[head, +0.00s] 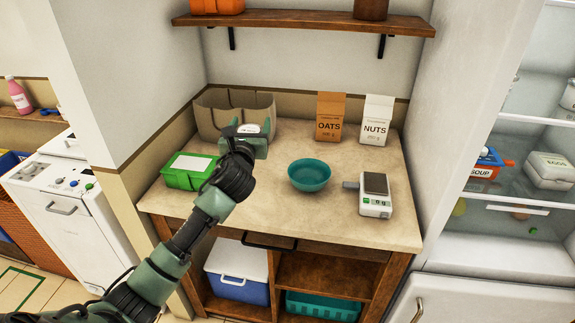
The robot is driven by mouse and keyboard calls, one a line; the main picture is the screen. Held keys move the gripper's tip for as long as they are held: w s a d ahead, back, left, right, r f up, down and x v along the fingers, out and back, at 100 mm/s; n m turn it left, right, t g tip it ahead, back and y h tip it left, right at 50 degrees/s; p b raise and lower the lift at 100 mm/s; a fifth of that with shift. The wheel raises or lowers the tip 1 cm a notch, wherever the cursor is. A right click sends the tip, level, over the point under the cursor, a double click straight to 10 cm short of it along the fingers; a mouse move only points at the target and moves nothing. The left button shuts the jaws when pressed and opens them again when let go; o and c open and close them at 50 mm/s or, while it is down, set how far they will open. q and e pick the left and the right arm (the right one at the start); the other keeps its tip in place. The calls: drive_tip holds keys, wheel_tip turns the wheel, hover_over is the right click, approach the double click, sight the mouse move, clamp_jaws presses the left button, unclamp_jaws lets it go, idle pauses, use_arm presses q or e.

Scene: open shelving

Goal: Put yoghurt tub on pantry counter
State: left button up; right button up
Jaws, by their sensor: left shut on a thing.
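My left gripper (247,133) reaches over the back left part of the pantry counter (281,213). It is shut on a small white tub, the yoghurt tub (249,128), of which only the upper part shows between the fingers. The gripper hides the rest of the tub, so I cannot tell whether it touches the counter. The counter has a pale stone-like top and a wooden frame. My right gripper is not in view.
A beige compartmented bin (213,112) stands behind the gripper, a green box (190,170) left. A teal bowl (309,175), a scale (375,194), an oats bag (329,117) and a nuts bag (376,120) stand rightward. The counter's front strip is clear. A shelf (300,20) hangs above.

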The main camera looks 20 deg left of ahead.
use_arm(q)
drive_tip(key=a, duration=0.1)
drive_tip(key=w+a, duration=0.1)
drive_tip(key=a+r+y, duration=0.1)
drive_tip(key=shift+w+a+n, duration=0.25)
drive_tip(key=shift+w+n, duration=0.05)
drive_tip(key=shift+n, duration=0.1)
wheel_tip(320, 180, down, 19)
drive_tip(key=b, duration=0.4)
drive_tip(key=shift+r+b, duration=0.2)
drive_tip(key=shift+b, duration=0.2)
drive_tip(key=shift+d+f, duration=0.1)
drive_tip(key=shift+f, duration=0.05)
drive_tip(key=shift+f, duration=0.1)
drive_tip(key=o, duration=1.5)
